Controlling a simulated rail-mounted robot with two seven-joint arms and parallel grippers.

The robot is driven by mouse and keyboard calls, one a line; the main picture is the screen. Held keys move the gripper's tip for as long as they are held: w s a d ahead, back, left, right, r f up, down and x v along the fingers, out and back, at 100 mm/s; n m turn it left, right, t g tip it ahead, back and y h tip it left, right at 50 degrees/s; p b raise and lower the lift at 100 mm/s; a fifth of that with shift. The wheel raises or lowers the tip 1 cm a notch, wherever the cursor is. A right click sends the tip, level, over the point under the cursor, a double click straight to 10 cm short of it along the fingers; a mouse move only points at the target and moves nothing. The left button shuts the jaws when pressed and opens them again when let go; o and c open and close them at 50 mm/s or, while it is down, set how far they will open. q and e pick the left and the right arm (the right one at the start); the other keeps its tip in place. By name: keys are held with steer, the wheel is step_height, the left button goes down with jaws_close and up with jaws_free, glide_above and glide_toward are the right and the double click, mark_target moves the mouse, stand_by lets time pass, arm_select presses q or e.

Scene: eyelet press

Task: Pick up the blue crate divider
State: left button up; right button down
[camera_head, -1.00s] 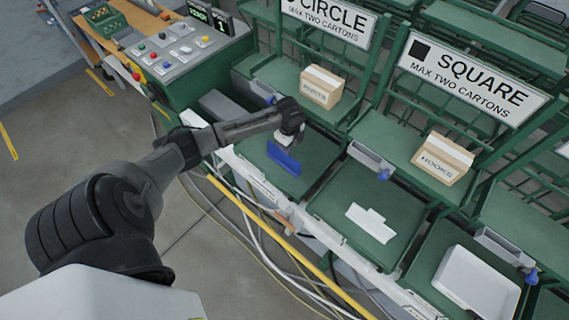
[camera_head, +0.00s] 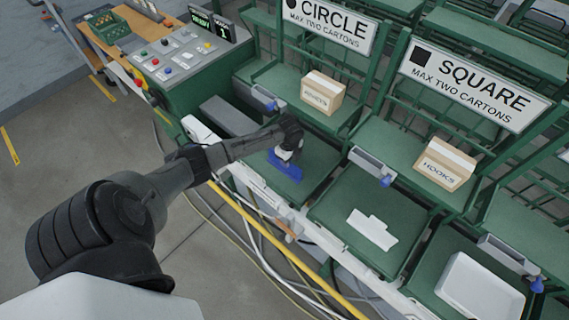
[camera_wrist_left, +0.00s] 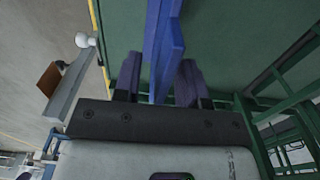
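The blue crate divider (camera_head: 284,166) lies on the green shelf of the bay under the CIRCLE sign. My left gripper (camera_head: 289,153) is right above it, pointing down, and partly hides it. In the left wrist view the divider (camera_wrist_left: 164,45) reaches between the two fingers of my left gripper (camera_wrist_left: 158,78). The fingers are apart, with a visible gap on the left side of the divider; contact on the right side is unclear. My right gripper is not in view.
A RIVETS carton (camera_head: 322,92) and a HOOKS carton (camera_head: 445,163) stand on upper shelves. A white flat piece (camera_head: 372,228) lies in the neighbouring bay, and a white tray (camera_head: 480,287) sits further right. A button panel (camera_head: 180,55) is at upper left.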

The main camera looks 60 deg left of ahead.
arm_select(q)
steer(key=shift+c, duration=0.3)
jaws_close()
stand_by(0.3)
